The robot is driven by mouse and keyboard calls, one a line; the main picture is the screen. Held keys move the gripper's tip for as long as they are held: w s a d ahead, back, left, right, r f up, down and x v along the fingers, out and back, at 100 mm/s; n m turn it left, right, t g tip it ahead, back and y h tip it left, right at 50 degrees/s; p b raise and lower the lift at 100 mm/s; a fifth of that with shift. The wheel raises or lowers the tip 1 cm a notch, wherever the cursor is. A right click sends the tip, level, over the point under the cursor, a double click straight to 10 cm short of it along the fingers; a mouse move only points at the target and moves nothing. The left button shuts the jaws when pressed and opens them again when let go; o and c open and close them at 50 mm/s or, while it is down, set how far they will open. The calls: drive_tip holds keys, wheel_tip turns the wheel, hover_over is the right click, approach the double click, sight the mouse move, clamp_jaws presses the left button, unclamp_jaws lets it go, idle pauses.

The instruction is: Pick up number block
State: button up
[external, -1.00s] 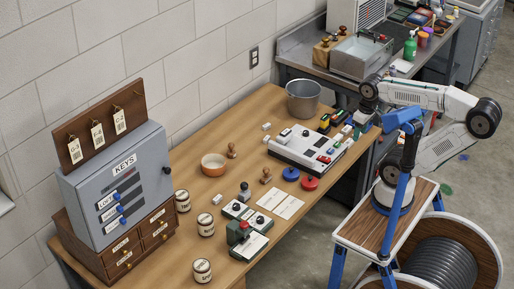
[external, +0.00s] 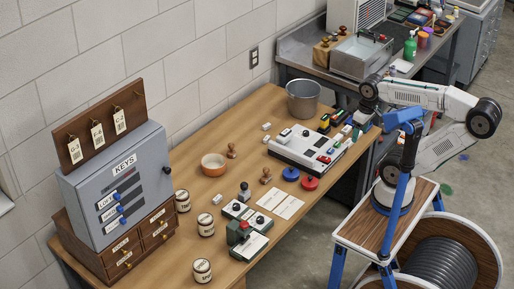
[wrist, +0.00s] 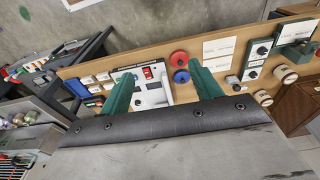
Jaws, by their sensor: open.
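No digits are legible, so I cannot tell for sure which item is the number block. Small pale blocks (wrist: 103,76) stand in a group left of the white panel box (wrist: 150,97) in the wrist view. In the external view, small coloured and white blocks (external: 338,117) stand at the table's right end behind the panel box (external: 300,150). My gripper (wrist: 160,80) is open, with its two green fingers apart and nothing visibly held. In the external view my gripper (external: 364,117) hangs by the table's right end, its fingertips hard to make out.
Red (external: 309,184) and blue (external: 291,174) discs lie before the panel box. A metal bucket (external: 303,98) stands behind it. Stamps, an orange bowl (external: 214,165), tins and a grey key cabinet (external: 118,185) stand farther left. A second bench (external: 290,55) is behind.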

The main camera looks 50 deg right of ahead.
drive_tip(key=n+g, duration=0.1)
drive_tip(key=n, duration=0.1)
hover_over(266, 137)
drive_tip(key=a, duration=0.1)
wheel_tip(266, 137, down, 22)
drive_tip(key=shift+w+f, duration=0.1)
wheel_tip(266, 137, down, 2)
drive_tip(key=shift+f, duration=0.25)
drive_tip(key=f, duration=0.5)
drive_tip(key=shift+d+f, duration=0.3)
drive_tip(key=shift+d, duration=0.05)
drive_tip(key=c, duration=1)
